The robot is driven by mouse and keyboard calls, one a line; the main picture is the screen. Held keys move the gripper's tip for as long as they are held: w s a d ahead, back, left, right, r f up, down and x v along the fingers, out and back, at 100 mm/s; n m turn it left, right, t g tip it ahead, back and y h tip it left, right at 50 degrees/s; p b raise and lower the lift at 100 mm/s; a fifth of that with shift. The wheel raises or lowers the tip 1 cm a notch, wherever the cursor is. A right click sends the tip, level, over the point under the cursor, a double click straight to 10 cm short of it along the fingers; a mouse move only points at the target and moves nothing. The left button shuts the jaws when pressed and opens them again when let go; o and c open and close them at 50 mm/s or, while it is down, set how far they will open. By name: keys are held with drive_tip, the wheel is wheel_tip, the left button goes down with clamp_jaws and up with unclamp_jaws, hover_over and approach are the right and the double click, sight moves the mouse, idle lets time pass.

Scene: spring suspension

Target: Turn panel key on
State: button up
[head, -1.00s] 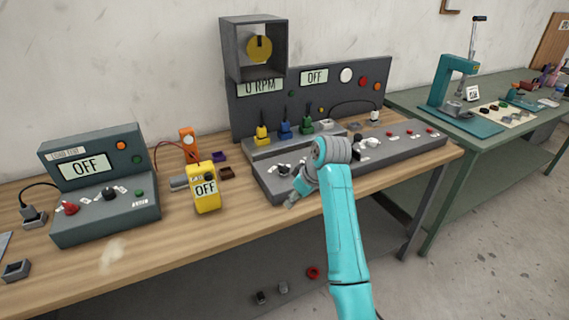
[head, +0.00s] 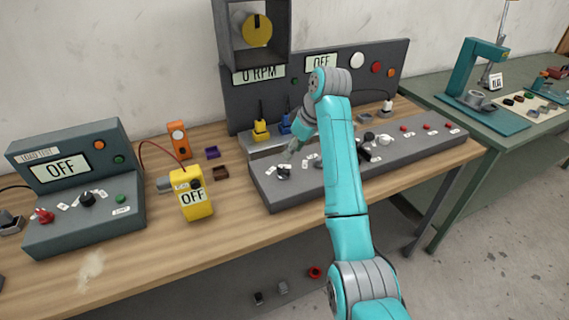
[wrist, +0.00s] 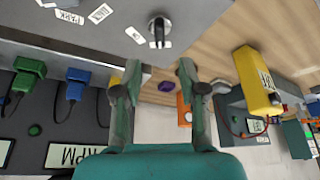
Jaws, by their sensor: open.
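The grey control panel (head: 262,186) stands on the wooden bench, and its upright back display reads OFF (head: 320,63). A small dark rotary switch (head: 283,172) with white labels beside it sits at the panel's left end. My gripper (head: 294,147) hovers above the panel's left part, behind the switch. In the wrist view my gripper (wrist: 160,68) is open and empty, its fingers apart, with the switch beyond the fingertips. My arm hides the panel's middle.
A yellow OFF meter (head: 192,195) stands left of the panel. Further left is a dark green OFF unit (head: 75,188). Yellow (head: 261,131) and blue (head: 285,122) plugs stand behind the panel's left part. Bench in front of the panel is clear.

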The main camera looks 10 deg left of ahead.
sight(283, 168)
drive_tip(key=x, duration=0.9)
drive_tip(key=shift+f, duration=0.1)
clamp_jaws()
